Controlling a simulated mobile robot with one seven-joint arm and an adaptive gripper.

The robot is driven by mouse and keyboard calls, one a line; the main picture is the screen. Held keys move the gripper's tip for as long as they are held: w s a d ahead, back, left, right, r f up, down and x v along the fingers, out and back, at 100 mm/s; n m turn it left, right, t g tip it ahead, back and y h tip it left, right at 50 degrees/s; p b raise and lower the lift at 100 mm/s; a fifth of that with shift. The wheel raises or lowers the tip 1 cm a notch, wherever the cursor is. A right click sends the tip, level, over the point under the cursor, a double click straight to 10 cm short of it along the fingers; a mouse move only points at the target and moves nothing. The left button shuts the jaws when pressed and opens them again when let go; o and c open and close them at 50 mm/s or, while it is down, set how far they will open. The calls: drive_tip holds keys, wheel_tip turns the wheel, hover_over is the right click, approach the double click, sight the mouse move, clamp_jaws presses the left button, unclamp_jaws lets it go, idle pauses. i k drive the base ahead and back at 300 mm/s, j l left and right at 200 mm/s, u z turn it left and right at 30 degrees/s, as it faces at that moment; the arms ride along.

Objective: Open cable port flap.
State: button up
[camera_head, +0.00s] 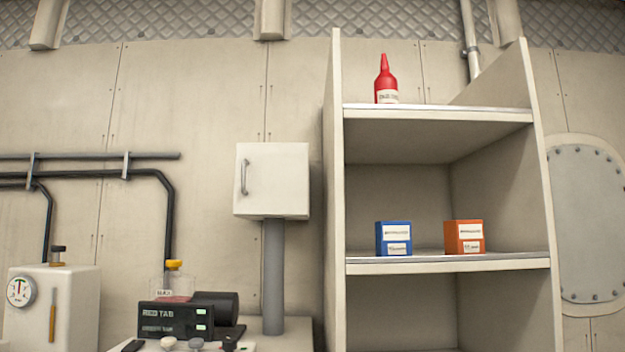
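A white box (277,180) with a closed front door stands on a grey post (273,275) at the middle of the view. A vertical grey handle (244,176) is on the left side of its front. I cannot tell whether this door is the cable port flap; no part is labelled as one. A grey oval plate (592,225) with bolts around its rim is on the wall at the far right, partly hidden by the shelf and cut by the picture edge. My gripper is not in view.
A tall shelf unit (338,200) stands right of the box. It holds a red bottle (385,80), a blue box (393,238) and an orange box (464,237). A black device (175,319), small items and a white gauge unit (62,310) sit low at left. Pipes (90,156) run along the wall.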

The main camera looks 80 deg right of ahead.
sight(271, 178)
drive_tip(key=z, duration=2.1)
